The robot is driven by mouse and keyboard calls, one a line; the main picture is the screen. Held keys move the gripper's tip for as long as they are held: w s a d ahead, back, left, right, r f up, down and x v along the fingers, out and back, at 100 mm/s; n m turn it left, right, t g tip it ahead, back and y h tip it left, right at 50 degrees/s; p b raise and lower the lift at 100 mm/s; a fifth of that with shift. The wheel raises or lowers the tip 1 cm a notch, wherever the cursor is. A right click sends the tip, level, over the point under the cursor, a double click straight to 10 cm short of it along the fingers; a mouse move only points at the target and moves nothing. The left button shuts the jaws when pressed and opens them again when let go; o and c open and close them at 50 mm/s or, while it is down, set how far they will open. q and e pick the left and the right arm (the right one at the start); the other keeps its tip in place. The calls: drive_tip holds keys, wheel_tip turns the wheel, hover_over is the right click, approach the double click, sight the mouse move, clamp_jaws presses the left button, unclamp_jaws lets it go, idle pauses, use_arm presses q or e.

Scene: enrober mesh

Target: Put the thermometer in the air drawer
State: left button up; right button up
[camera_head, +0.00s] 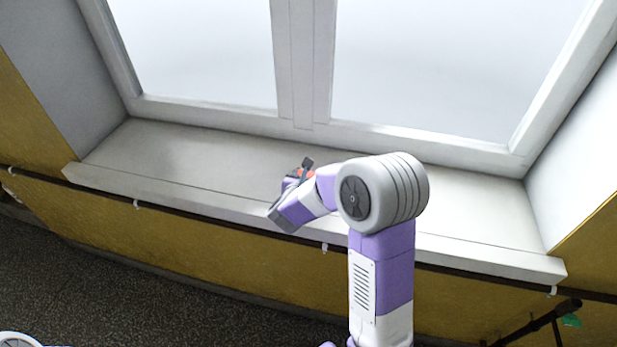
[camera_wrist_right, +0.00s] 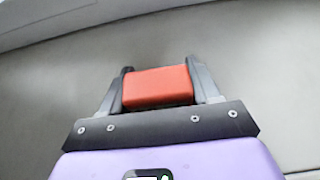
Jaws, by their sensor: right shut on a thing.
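My right gripper (camera_head: 298,178) is over the window sill and is shut on a red block-shaped thing (camera_wrist_right: 158,86). In the wrist view both dark fingers press its two sides. In the head view only a small red part of it shows, the rest being hidden by the gripper. The frames do not show clearly whether it is the thermometer. No drawer is in view. My left gripper is not in view.
The pale window sill (camera_head: 190,155) is bare to the left of my right arm. A white-framed window (camera_head: 296,70) stands behind it. A dark rail (camera_head: 190,212) runs along the yellow wall below the sill. Dark speckled floor (camera_head: 110,290) lies at lower left.

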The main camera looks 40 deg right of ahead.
drive_tip(key=shift+f, duration=0.2)
drive_tip(key=o, duration=1.1)
drive_tip(key=shift+r, duration=0.1)
drive_tip(key=shift+c, duration=0.2)
